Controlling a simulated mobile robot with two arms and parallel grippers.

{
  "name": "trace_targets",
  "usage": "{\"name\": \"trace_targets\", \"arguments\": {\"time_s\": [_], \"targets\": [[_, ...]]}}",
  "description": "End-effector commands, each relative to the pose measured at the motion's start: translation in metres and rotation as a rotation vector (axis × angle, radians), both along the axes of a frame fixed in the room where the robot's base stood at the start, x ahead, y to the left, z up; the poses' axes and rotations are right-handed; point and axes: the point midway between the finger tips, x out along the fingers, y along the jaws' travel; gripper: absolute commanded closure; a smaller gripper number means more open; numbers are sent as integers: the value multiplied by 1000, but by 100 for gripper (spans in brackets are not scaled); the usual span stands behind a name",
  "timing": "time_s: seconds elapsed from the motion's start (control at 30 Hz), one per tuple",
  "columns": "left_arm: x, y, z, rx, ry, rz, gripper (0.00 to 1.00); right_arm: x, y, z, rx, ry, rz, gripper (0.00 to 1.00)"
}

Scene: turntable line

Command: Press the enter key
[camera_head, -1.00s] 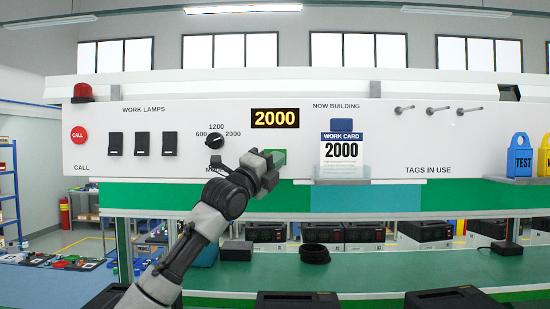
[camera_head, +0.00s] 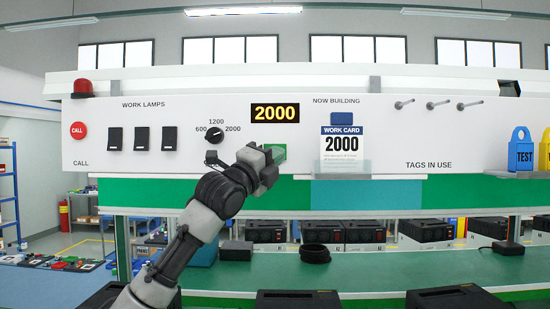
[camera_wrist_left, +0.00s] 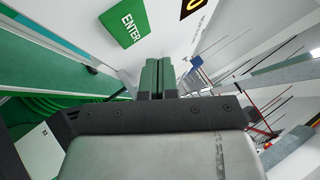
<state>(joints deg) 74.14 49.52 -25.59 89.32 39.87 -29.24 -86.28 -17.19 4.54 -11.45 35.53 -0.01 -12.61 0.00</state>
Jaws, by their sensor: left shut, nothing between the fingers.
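The green ENTER key (camera_wrist_left: 125,22) is on the white panel, at the upper left of the left wrist view, with its label readable. In the head view a bit of the green key (camera_head: 280,151) shows beside my left gripper (camera_head: 274,166), which hides the rest. My left gripper is in front of the panel below the yellow 2000 display (camera_head: 275,113). In the left wrist view its fingers (camera_wrist_left: 158,68) are shut together and empty, pointing at the panel to the right of and below the key. They look apart from the key. My right gripper is not in view.
The mode knob (camera_head: 214,135) and several black lamp switches (camera_head: 142,139) are on the panel to the left. A work card (camera_head: 342,147) reading 2000 stands in a clear holder to the right. A green shelf edge (camera_head: 460,196) runs below the panel.

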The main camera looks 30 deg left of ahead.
Motion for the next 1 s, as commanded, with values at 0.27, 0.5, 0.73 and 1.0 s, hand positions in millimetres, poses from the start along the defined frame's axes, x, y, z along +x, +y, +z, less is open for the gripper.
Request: {"name": "trace_targets", "arguments": {"time_s": [0.27, 0.5, 0.73, 1.0], "targets": [[-22, -13, -1, 0, -2, -1, 100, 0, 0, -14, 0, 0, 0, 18], [-26, -15, 0, 0, 0, 1, 100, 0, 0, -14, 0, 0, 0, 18], [-25, -15, 0, -1, 0, 0, 100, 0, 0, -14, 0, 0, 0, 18], [-25, -15, 0, -1, 0, 0, 100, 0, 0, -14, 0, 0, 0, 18]]}}
